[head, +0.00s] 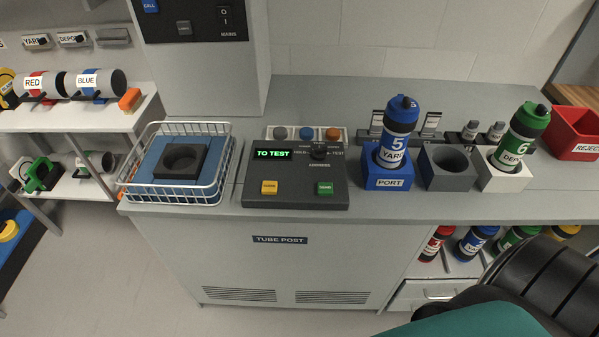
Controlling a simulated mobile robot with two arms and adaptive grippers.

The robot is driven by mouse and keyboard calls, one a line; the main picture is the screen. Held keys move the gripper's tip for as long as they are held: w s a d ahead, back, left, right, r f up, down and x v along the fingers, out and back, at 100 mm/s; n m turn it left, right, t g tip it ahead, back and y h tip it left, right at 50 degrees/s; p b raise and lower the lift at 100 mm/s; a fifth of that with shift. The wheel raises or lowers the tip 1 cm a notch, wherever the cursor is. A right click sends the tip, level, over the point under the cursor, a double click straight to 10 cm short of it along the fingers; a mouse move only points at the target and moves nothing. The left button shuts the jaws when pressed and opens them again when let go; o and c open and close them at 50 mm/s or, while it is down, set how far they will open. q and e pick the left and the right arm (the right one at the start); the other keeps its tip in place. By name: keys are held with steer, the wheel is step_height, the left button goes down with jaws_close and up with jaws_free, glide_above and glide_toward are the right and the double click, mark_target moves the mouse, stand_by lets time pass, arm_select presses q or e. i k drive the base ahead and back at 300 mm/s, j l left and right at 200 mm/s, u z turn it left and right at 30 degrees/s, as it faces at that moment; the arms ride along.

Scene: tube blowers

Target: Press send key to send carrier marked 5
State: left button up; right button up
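The carrier marked 5 (396,137), blue with a dark band and the label YARD, stands in a blue block marked PORT (388,183). The dark control console (295,191) on the tube post has a green-lit display (281,154) reading TO TEST. A yellow key (269,187) is at its front left and a green key (324,188) at its front right; their small lettering is too blurred to read surely. A selector knob (320,152) is right of the display.
A grey socket block (448,168) is empty. Beside it a green carrier marked 6 (521,136) stands in a white block (497,176). A wire basket (218,186) with a holder (182,161) stands left of the console. A red REJECT bin (575,136) is far right.

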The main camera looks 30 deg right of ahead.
mark_target(323, 188)
steer(key=k+z, duration=0.1)
steer(key=z, duration=0.95)
